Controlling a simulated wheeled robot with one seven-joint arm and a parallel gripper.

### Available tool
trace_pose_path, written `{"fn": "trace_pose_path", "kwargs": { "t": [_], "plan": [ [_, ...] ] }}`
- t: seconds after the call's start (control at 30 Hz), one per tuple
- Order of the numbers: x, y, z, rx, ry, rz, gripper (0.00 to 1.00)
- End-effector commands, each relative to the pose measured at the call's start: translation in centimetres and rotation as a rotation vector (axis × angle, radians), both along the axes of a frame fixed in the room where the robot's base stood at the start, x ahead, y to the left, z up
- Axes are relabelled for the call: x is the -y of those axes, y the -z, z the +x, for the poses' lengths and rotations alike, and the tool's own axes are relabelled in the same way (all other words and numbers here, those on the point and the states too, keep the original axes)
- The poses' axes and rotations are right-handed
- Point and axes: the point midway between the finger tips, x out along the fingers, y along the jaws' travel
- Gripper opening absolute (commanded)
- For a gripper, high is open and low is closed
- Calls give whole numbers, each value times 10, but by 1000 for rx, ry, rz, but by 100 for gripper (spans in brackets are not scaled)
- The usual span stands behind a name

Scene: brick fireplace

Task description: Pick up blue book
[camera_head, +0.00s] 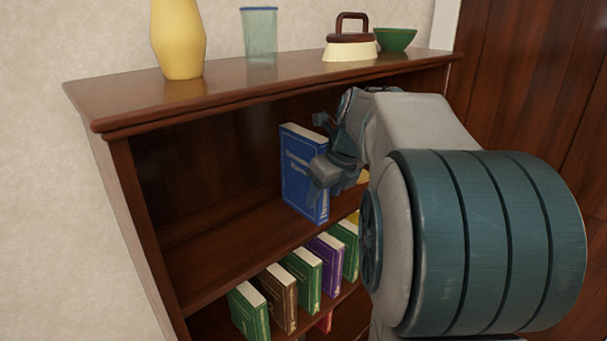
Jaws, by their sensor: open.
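The blue book (296,178) stands upright on the upper shelf of the wooden bookcase, with its lettered cover facing left. My gripper (322,150) is at the book's right side, in front of part of its spine and cover edge. The jaws are open. One finger overlaps the book's lower right part in the picture; I cannot tell whether it touches. My arm hides the right part of the shelf.
The bookcase top (230,88) carries a yellow vase (178,40), a glass (260,36), an iron (350,42) and a green bowl (395,39). Several books, including a brown one (277,298), stand on the lower shelf. The upper shelf is clear left of the blue book.

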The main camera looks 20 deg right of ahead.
Motion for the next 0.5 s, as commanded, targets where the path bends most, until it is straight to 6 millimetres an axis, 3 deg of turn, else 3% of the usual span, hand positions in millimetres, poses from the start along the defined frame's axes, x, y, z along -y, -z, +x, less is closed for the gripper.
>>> {"fn": "trace_pose_path", "kwargs": {
  "t": [0.27,0.43,0.47,0.5],
  "plan": [
    [0,1,0,0,0,0,55],
    [0,1,0,0,-1,0,7],
    [0,1,0,0,-1,0,0],
    [0,1,0,0,-1,0,0]
  ]
}}
